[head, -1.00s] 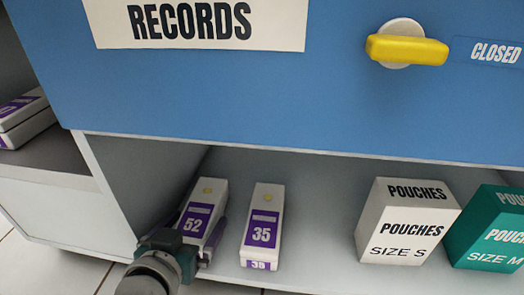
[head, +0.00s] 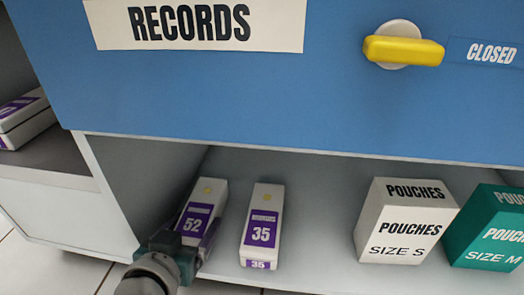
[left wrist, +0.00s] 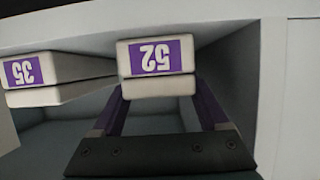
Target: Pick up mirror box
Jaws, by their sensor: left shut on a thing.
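A long white box with a purple label marked 52 (head: 201,208) lies on the low shelf under the blue drawer. My left gripper (head: 194,232) is shut on its near end, and the box still appears to rest on the shelf. In the left wrist view, the box's end face (left wrist: 157,57) sits between my two fingers (left wrist: 160,92), one along each side. A similar box marked 35 (head: 263,220) lies just to its right, apart from it. I read no word for mirror on either box. My right gripper is not in view.
The blue drawer (head: 250,95) marked RECORDS overhangs the shelf. A white pouches box (head: 405,222) and a green one (head: 490,232) stand to the right. A side panel (head: 110,200) rises close to the left. Shelf floor shows between box 35 and the pouches.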

